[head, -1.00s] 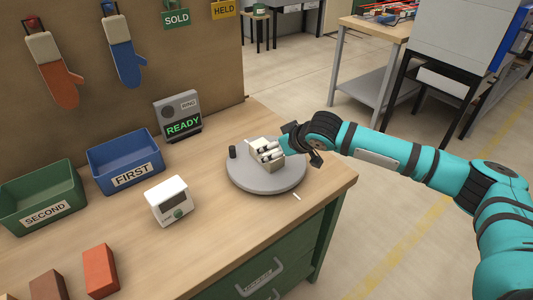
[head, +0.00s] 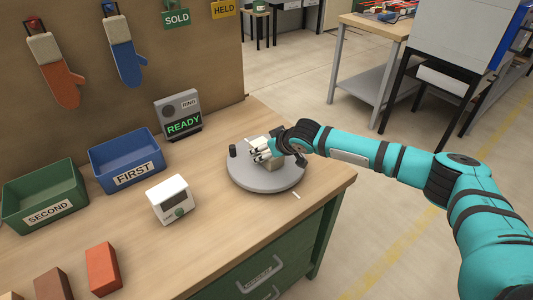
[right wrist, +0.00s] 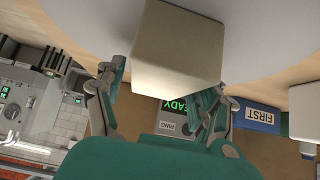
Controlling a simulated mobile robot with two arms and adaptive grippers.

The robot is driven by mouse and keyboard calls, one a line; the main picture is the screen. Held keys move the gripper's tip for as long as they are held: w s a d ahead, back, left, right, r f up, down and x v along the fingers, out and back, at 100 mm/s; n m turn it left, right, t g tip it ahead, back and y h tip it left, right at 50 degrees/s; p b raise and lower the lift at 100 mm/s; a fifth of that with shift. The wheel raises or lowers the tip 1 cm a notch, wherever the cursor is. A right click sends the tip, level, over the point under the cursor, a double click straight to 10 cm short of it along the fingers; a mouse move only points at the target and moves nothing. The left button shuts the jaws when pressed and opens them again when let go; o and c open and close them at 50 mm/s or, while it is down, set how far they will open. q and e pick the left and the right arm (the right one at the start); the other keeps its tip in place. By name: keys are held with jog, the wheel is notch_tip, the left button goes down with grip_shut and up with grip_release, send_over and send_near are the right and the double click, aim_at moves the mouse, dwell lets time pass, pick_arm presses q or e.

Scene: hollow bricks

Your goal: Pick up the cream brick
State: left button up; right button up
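The cream brick (head: 274,162) sits on the round grey turntable (head: 262,182) on the wooden bench. It is partly hidden by my right gripper (head: 263,150), which is at the brick from the right and above. In the right wrist view the brick (right wrist: 175,55) fills the upper middle, between the two fingers of my right gripper (right wrist: 163,92). The fingers are spread. A gap shows between the left finger and the brick; contact at the other finger is unclear. My left gripper is not in view.
A black peg (head: 233,151) stands on the turntable's left side. The READY box (head: 180,117), a white timer (head: 170,199), blue FIRST bin (head: 125,160) and green SECOND bin (head: 45,195) stand to the left. Red and brown bricks (head: 101,268) lie at the front left.

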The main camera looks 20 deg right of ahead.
grip_shut()
jog(key=shift+w+r, duration=0.1)
jog(key=shift+r, duration=0.1)
